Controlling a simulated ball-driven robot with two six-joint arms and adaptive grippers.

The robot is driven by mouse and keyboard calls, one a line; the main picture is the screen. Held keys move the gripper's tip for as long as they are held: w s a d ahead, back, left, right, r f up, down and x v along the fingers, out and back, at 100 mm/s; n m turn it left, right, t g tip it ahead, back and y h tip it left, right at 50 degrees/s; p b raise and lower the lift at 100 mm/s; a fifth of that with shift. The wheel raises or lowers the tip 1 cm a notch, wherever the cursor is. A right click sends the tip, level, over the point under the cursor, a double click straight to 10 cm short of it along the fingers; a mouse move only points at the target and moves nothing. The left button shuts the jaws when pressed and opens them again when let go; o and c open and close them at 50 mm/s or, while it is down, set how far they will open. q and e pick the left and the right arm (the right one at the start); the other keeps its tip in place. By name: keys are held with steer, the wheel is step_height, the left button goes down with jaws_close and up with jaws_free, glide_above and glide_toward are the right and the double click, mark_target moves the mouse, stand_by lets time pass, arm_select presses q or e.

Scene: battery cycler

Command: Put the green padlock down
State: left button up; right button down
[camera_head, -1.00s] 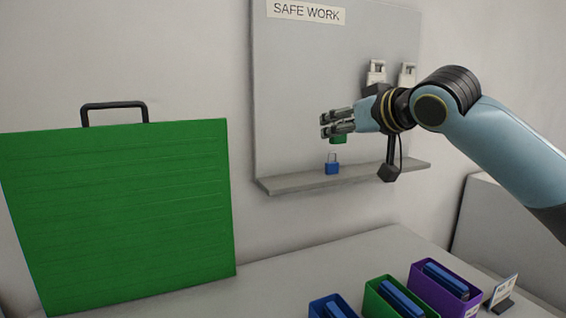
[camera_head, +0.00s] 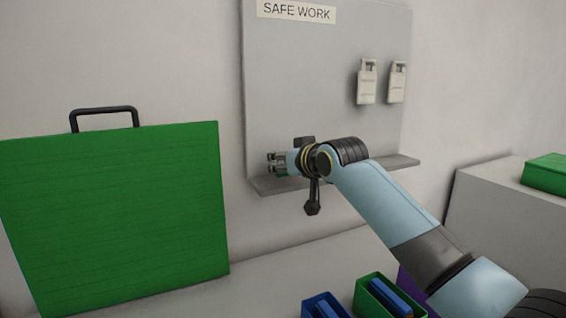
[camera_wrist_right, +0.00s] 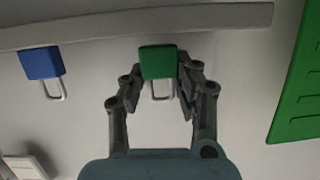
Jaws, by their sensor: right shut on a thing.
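The green padlock (camera_wrist_right: 158,62) shows in the right wrist view between the fingers of my right gripper (camera_wrist_right: 160,75), which is shut on it. There its body points up the picture, toward the shelf edge (camera_wrist_right: 225,22), with its shackle toward my palm. I cannot tell whether it touches the shelf. My left gripper is out of view.
A blue padlock (camera_wrist_right: 41,63) stands on the shelf beside the green one; my arm hides it in the head view. White tags (camera_head: 367,82) hang on the board (camera_head: 300,70). A large green panel (camera_head: 115,210) stands left. Bins (camera_head: 360,300) are below.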

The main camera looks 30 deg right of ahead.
steer(key=shift+f, duration=0.35)
steer(key=shift+f, duration=0.1)
steer(key=c, duration=1)
jaws_free()
steer(key=shift+s, duration=0.3)
steer(key=b+v, duration=0.1)
steer(key=v, duration=1)
steer(key=shift+s+r, duration=0.25)
